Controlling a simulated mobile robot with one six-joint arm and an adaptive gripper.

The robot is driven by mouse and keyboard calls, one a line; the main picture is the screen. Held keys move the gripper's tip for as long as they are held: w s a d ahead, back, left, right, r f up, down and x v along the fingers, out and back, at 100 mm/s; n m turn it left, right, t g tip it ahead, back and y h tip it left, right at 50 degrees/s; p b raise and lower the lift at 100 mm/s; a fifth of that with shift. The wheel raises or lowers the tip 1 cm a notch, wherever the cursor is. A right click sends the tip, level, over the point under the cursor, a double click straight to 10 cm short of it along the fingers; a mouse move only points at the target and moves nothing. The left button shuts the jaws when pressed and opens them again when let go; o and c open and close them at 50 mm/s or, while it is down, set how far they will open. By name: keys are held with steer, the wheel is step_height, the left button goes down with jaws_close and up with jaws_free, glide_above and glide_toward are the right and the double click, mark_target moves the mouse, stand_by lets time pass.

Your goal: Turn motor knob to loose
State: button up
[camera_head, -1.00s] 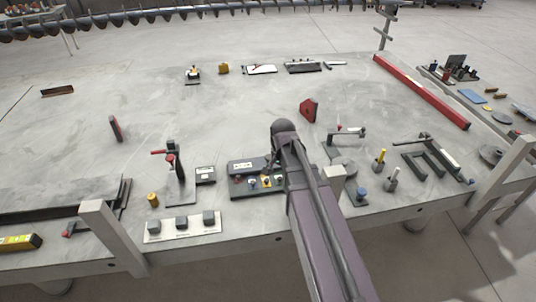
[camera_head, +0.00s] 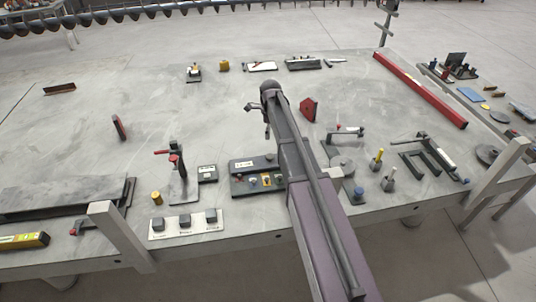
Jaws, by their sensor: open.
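A dark control box (camera_head: 243,164) with a pale label sits near the table's front edge. Several small knobs or buttons (camera_head: 265,180) line its front face, one of them yellow. Which one is the motor knob, and its setting, are too small to tell. My gripper (camera_head: 257,119) is open and empty over the table, above and beyond the box in the picture. My arm passes just right of the box and covers the table there.
A white strip with three grey blocks (camera_head: 161,235) lies at the front edge. A red-handled clamp (camera_head: 178,170) stands left of the box. A red magnet square (camera_head: 309,108) lies right of my gripper.

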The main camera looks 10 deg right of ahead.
mark_target(270, 156)
steer(key=shift+w, duration=0.25)
steer(key=shift+f, duration=0.1)
stand_by(0.3)
step_height(270, 156, down, 14)
steer(key=b, duration=1.3)
steer(key=shift+r+b, duration=0.25)
steer(key=shift+b, duration=0.15)
